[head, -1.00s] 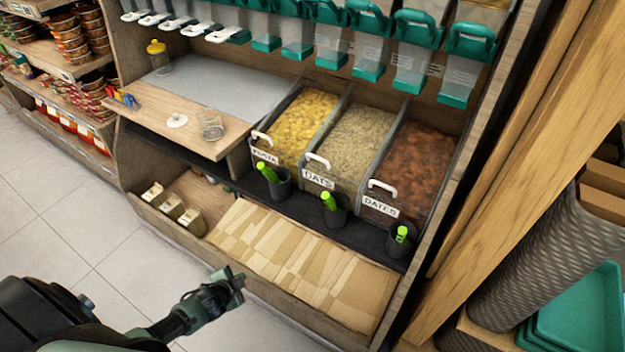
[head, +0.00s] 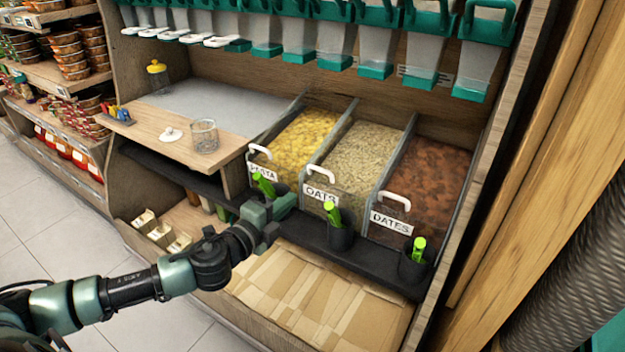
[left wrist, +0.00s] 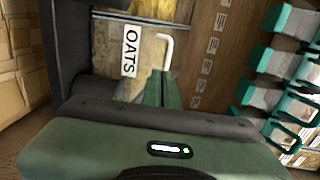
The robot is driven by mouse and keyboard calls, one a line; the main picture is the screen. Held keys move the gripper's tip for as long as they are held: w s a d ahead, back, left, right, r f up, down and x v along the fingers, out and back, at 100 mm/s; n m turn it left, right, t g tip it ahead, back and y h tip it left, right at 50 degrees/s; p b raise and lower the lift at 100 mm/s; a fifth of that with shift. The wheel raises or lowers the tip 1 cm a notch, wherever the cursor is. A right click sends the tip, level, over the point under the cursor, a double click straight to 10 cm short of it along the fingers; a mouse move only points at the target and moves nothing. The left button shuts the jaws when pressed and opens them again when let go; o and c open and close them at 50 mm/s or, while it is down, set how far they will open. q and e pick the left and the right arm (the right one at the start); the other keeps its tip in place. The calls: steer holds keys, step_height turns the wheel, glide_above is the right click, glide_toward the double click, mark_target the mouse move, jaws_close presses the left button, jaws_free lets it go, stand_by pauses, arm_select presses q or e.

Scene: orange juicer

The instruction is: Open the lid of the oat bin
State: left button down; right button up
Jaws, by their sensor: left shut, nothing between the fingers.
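The oat bin (head: 351,156) is the middle of three clear-lidded bins in the head view, filled with pale oats and labelled OATS. Its lid is down, with a white handle (head: 321,170) at the front edge. In the left wrist view the OATS label (left wrist: 130,52) and the white handle (left wrist: 167,45) show just beyond the fingers. My left gripper (head: 283,207) is shut and empty, in front of and below the bins, left of the oat handle and apart from it. Its fingers (left wrist: 163,88) point towards the bin front. My right gripper is not in view.
The pasta bin (head: 300,140) is left and the dates bin (head: 425,175) right. Black cups with green-handled scoops stand before them, one (head: 341,228) below the oat label. A wooden counter (head: 180,135) with a glass jar (head: 204,136) is left. Dispensers (head: 410,60) hang above.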

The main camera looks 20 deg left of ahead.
arm_select(q)
steer(key=w+d, duration=0.1)
steer(key=w, duration=1)
steer(key=shift+d, duration=0.25)
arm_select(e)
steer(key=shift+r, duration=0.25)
arm_select(q)
steer(key=shift+w+f, duration=0.1)
